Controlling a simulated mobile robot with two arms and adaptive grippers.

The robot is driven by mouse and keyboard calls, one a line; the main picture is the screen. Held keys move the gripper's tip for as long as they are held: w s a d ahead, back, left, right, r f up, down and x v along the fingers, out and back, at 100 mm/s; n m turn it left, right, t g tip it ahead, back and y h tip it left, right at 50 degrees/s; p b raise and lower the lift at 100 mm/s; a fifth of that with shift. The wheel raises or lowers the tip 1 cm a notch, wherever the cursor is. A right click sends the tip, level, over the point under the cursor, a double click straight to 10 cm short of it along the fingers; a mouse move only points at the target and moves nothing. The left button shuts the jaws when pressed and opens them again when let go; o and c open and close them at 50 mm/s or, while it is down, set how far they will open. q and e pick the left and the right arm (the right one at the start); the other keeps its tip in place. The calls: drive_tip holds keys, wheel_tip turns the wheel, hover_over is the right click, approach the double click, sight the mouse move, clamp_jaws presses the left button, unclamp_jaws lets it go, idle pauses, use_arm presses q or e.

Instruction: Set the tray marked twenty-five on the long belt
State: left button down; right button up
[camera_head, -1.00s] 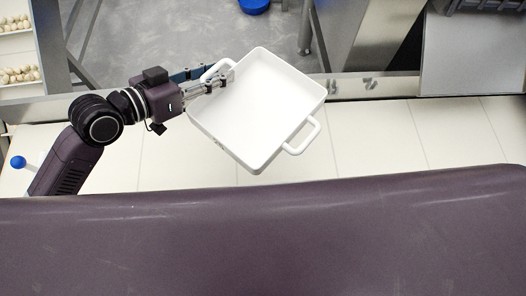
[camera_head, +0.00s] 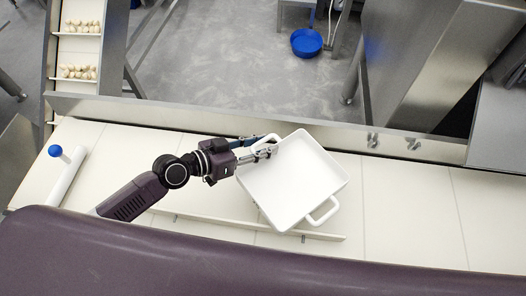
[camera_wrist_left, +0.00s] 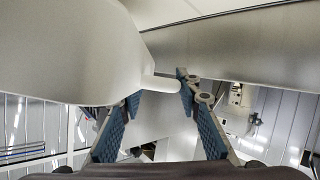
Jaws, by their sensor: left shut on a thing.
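A white square tray (camera_head: 295,185) with a raised rim and two loop handles shows in the head view, turned at an angle. No number on it is legible. My left gripper (camera_head: 268,150) is shut on the tray's upper-left handle. In the left wrist view the handle (camera_wrist_left: 160,83) runs between the blue-padded fingers of the gripper (camera_wrist_left: 158,100), with the tray (camera_wrist_left: 70,50) filling the upper left. The tray appears over the pale, seamed long belt (camera_head: 405,215); whether it touches the belt cannot be told. My right gripper is out of view.
A thin pale strip (camera_head: 325,236) lies along the belt, partly behind the tray. A blue knob on a white rod (camera_head: 56,151) stands at the left. A metal rail (camera_head: 215,112) edges the belt's far side. Belt right of the tray is clear.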

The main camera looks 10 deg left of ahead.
use_arm(q)
wheel_tip(320, 180, down, 3)
drive_tip(key=shift+r+b, duration=0.1)
drive_tip(key=shift+b, duration=0.3)
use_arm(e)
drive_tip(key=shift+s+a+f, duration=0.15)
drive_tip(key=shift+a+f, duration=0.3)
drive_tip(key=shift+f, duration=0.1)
use_arm(q)
drive_tip(key=c, duration=1.4)
unclamp_jaws()
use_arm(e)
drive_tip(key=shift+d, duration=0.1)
